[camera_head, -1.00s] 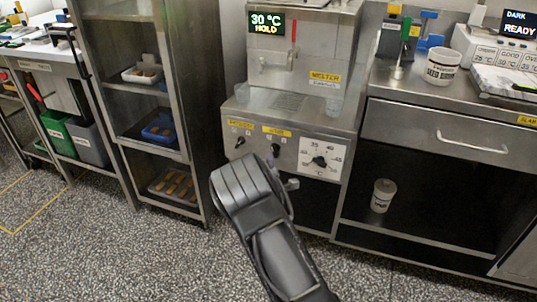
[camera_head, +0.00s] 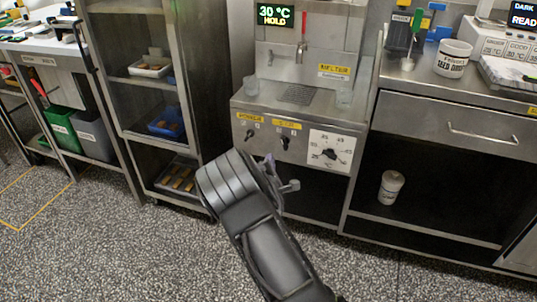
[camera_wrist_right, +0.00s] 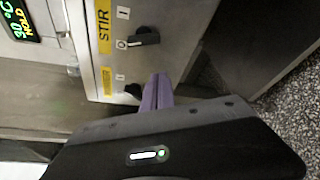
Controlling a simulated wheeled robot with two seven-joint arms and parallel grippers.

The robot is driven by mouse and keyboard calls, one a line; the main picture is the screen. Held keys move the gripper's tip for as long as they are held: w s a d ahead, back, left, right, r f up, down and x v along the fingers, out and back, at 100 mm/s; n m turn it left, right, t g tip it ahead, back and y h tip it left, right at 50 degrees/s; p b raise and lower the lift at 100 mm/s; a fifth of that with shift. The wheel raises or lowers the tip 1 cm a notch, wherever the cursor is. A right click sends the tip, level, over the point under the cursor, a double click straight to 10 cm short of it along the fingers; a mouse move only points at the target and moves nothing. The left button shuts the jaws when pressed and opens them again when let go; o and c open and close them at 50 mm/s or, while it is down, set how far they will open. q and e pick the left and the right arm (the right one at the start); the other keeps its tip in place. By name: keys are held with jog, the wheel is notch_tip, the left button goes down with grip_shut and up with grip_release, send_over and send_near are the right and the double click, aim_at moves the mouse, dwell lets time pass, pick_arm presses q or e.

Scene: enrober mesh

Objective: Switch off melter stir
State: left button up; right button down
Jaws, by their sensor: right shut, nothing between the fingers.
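The melter (camera_head: 300,100) is a steel machine with two black rotary switches under yellow labels. The stir switch (camera_head: 285,143) is the right one in the head view. In the wrist view the STIR label (camera_wrist_right: 104,30) reads sideways beside the black stir knob (camera_wrist_right: 143,38), with I and O marks; the knob's handle lies nearer the O, but its exact setting is unclear. My right gripper (camera_head: 270,164) is just below the switches, its purple fingers (camera_wrist_right: 157,92) shut and empty. They are near the other switch (camera_wrist_right: 132,90), apart from the stir knob. My left gripper is out of view.
A temperature dial (camera_head: 330,149) is right of the switches. The display (camera_head: 275,15) reads 30 °C HOLD. A shelf rack (camera_head: 125,100) stands close on the left. A steel counter (camera_head: 440,115) stands on the right, with a white cup (camera_head: 391,187) on its lower shelf.

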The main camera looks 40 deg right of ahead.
jog(key=p+v, duration=0.1)
jog(key=v, duration=0.4)
jog(key=shift+s+a+f, duration=0.15)
jog(key=shift+s+a, duration=0.05)
jog(key=shift+a, duration=0.2)
